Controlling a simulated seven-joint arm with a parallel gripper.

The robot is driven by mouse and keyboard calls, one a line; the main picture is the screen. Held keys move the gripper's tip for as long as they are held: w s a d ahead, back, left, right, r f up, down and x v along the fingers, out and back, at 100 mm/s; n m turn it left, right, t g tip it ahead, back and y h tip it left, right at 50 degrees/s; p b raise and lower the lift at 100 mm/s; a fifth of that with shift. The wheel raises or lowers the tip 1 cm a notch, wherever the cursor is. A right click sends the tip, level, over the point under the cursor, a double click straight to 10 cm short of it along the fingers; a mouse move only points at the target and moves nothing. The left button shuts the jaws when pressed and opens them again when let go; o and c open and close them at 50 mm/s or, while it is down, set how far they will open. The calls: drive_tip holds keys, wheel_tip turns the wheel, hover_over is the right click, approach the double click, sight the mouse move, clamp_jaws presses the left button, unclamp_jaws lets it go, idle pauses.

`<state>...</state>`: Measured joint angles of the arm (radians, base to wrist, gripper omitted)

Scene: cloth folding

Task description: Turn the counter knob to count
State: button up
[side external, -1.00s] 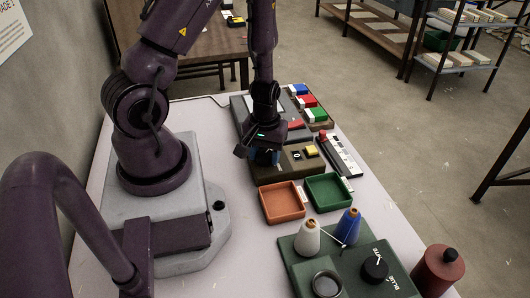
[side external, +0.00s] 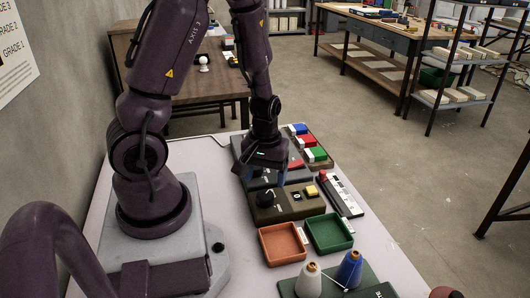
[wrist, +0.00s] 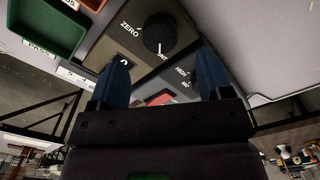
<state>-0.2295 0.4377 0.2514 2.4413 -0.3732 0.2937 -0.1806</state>
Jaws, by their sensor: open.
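The display (wrist: 123,62) seems to read 0. My gripper (side external: 265,177) is open and empty, above and behind the knob, apart from it. Its blue fingertips (wrist: 162,62) show below the knob in the wrist view.
Behind the counter is a grey device (side external: 240,150), with blue, red and green blocks (side external: 308,141) beside it. An orange tray (side external: 283,243) and a green tray (side external: 330,233) stand in front. A narrow keyed device (side external: 340,195) lies to the right. White and blue cones (side external: 349,268) stand nearer.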

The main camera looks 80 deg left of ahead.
sight(264, 195)
wheel_tip(264, 195, up, 7)
idle(0.3)
drive_tip(key=shift+f, duration=0.1)
drive_tip(key=s+d+r+m+t, duration=0.1)
drive_tip(key=d+r+m+t, duration=0.1)
drive_tip(key=d+r+m, duration=0.3)
drive_tip(key=s+d+r+m+t, duration=0.2)
drive_tip(key=d+r+m, duration=0.4)
drive_tip(key=r, duration=0.7)
drive_tip(key=shift+s+d+r+t, duration=0.15)
drive_tip(key=shift+d+t, duration=0.1)
drive_tip(key=shift+t, duration=0.55)
idle(0.5)
